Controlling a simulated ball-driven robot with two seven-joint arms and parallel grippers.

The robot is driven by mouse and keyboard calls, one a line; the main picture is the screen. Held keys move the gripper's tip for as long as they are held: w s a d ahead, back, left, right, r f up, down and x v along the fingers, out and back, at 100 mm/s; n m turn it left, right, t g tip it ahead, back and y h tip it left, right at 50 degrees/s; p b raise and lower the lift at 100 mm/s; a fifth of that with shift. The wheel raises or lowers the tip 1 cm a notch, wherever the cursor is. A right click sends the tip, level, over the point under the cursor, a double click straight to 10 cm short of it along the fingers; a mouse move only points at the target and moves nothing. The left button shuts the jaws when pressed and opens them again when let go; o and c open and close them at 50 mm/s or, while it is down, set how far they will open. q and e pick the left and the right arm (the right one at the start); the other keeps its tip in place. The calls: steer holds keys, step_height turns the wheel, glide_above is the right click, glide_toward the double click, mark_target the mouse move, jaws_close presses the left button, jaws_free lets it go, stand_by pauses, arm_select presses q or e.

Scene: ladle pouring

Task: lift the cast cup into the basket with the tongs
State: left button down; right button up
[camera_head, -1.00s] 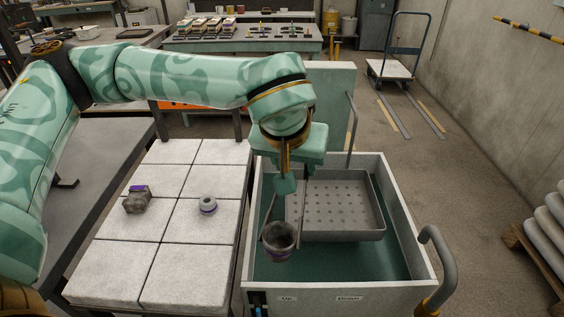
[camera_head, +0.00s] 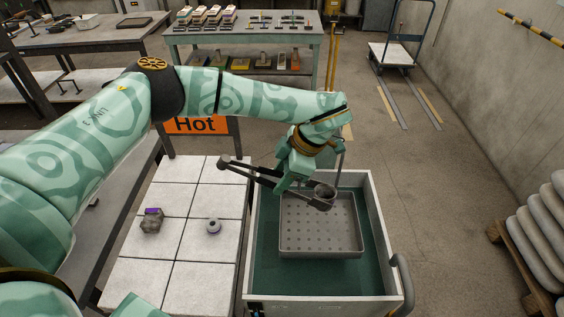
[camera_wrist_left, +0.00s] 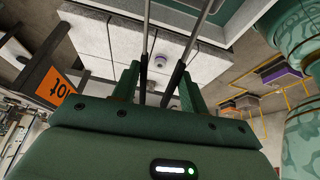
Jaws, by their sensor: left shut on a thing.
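My left gripper (camera_head: 284,182) is shut on the dark metal tongs (camera_head: 240,168). The tongs lie slantwise across the tank's back left, and their far end is at the cast cup (camera_head: 324,190). The cup is a small dark grey vessel, seen over the back part of the basket (camera_head: 320,228). Its exact height above the basket floor is hard to tell. The basket is a grey perforated tray in the tank. In the left wrist view the two tong arms (camera_wrist_left: 149,40) run up from my gripper (camera_wrist_left: 160,88); the cup is out of that view. My right gripper is not in view.
The white-walled tank (camera_head: 388,240) has a dark green bottom around the basket and a curved grey handle at its right. Left of it, a pale tiled table (camera_head: 180,250) bears a dark lump (camera_head: 151,222) and a small ring-shaped piece (camera_head: 213,227). A "Hot" sign (camera_head: 198,126) stands behind.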

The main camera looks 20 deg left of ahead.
arm_select(q)
steer(key=shift+f, duration=0.1)
stand_by(0.3)
step_height(320, 180, down, 9)
steer(key=b, duration=0.8)
steer(key=c, duration=1)
jaws_free()
steer(key=shift+r, duration=0.2)
step_height(320, 180, up, 10)
steer(key=p, duration=0.8)
steer(key=shift+s+p, duration=0.1)
steer(key=shift+p, duration=0.2)
steer(key=shift+f, duration=0.1)
